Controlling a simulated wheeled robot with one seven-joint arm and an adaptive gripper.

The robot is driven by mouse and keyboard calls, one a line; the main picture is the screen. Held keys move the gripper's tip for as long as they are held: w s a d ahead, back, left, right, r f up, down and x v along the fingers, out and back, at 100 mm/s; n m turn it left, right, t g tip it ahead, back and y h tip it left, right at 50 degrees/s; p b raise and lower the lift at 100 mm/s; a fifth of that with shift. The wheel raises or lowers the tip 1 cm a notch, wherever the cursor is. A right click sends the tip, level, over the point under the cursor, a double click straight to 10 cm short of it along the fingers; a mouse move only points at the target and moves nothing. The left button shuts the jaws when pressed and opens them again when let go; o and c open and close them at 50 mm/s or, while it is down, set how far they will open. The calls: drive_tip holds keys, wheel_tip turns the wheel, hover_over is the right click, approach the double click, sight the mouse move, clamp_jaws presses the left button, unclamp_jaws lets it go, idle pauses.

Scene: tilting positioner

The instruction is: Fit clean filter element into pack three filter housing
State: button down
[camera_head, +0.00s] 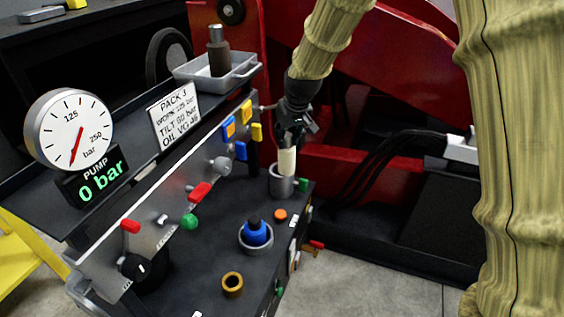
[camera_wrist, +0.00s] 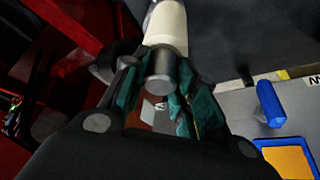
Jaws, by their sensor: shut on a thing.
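My gripper (camera_head: 290,127) is shut on the clean filter element (camera_head: 287,162), a cream-white cylinder with a dark grey end cap. The element hangs upright below the fingers, its lower end at or just inside the mouth of a grey cylindrical housing (camera_head: 281,184) at the far right of the bench; I cannot tell how deep it is. In the wrist view the fingers (camera_wrist: 163,95) close on the dark cap, and the white body (camera_wrist: 166,24) extends beyond. The housing's inside is hidden. A sign reading PACK 3 (camera_head: 174,116) stands on the shelf at the left.
A grey tray (camera_head: 245,73) holding a dark brown cylinder (camera_head: 219,58) is on the shelf. Colored valve handles line the panel, with a blue lever (camera_head: 240,150) near my gripper. A blue-capped cup (camera_head: 256,235) and brass ring (camera_head: 232,285) stand nearer. The pump display (camera_head: 98,182) reads 0 bar.

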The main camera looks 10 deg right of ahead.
drive_tip(key=shift+s+b+x, duration=0.2)
drive_tip(key=shift+b+x, duration=0.65)
drive_tip(key=shift+x, duration=2.3)
drive_tip(key=shift+s+b+x, duration=0.2)
drive_tip(key=shift+b+x, duration=0.65)
drive_tip(key=shift+x, duration=2.3)
drive_tip(key=shift+d+f, duration=0.1)
drive_tip(key=shift+f, duration=0.15)
drive_tip(key=c, duration=1.1)
unclamp_jaws()
wheel_tip(320, 180, up, 11)
drive_tip(key=p, duration=0.3)
hover_over(282, 158)
drive_tip(key=w+d, duration=0.1)
drive_tip(key=d, duration=0.1)
drive_tip(key=shift+w+r, duration=0.1)
drive_tip(key=shift+w, duration=0.1)
